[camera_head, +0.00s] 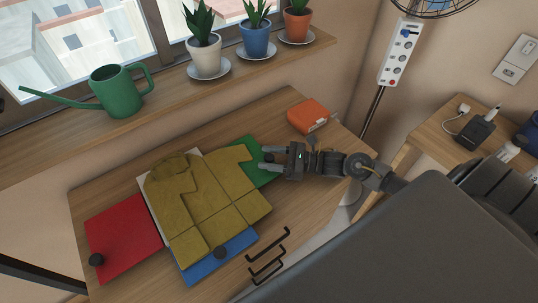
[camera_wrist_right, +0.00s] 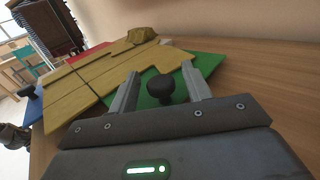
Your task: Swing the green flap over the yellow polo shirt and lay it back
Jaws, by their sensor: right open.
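The yellow polo shirt (camera_head: 195,200) lies spread on a folding board on the table, and also shows in the right wrist view (camera_wrist_right: 95,75). The green flap (camera_head: 257,176) lies flat on the shirt's right side, partly under the sleeve; in the wrist view its green surface (camera_wrist_right: 185,62) shows with a black knob (camera_wrist_right: 161,87). My right gripper (camera_head: 268,158) is at the green flap, open, with its fingers on either side of the knob. The red flap (camera_head: 125,238) lies flat at the left and the blue flap (camera_head: 215,262) at the front. My left gripper is not in view.
An orange box (camera_head: 308,116) sits on the table (camera_head: 115,190) behind my right gripper. A windowsill with a green watering can (camera_head: 117,95) and potted plants runs along the back. Bare wood lies right of the green flap.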

